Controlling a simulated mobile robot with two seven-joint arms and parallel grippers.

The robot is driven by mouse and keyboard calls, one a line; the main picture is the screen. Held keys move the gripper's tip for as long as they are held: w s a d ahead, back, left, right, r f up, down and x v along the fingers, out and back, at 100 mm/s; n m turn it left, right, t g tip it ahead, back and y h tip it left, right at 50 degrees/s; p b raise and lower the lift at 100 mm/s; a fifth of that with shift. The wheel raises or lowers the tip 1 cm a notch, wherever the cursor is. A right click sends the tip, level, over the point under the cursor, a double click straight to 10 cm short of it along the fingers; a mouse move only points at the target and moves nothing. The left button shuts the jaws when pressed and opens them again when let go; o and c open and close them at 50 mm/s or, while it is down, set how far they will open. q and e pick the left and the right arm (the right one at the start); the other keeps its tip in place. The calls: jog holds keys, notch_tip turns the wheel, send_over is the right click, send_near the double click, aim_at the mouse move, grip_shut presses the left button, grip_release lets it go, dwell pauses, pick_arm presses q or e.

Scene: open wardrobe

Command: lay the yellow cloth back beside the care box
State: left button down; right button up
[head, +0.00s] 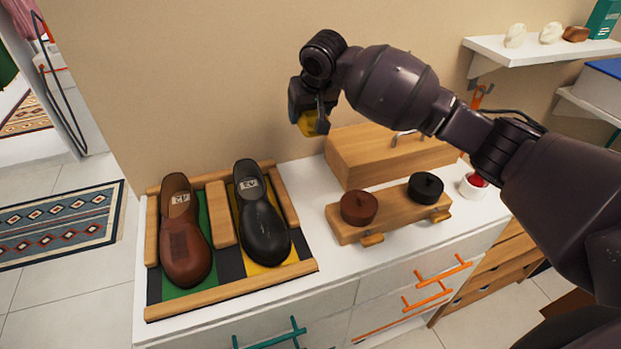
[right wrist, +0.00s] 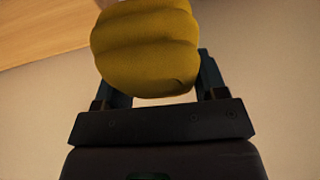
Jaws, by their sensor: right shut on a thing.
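My right gripper (head: 316,118) is shut on the yellow cloth (head: 309,124) and holds it in the air, to the left of and above the care box. In the right wrist view the cloth (right wrist: 147,48) looks like a thick, ridged yellow bundle between the fingers. The wooden care box (head: 345,162) with a metal handle stands on the white cabinet top, near the wall; my right arm passes in front of its upper right part. My left gripper is not in view.
A wooden tray (head: 232,294) holds a brown shoe (head: 186,245) and a black shoe (head: 262,225). A wooden stand with a brown tin (head: 359,208) and a black tin (head: 426,187) is in front of the box. White top between tray and box is bare.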

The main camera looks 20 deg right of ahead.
jog(key=b, duration=0.2)
send_over(307, 179)
jog(key=s, duration=0.1)
notch_tip(307, 179, down, 13)
jog(key=shift+s+d+f, duration=0.1)
jog(key=shift+s+f, duration=0.05)
notch_tip(307, 179, down, 5)
jog(key=shift+r+b, duration=0.1)
jog(key=shift+b, duration=0.2)
jog(key=shift+f, duration=0.2)
jog(key=o, duration=0.8)
jog(key=shift+o, duration=0.3)
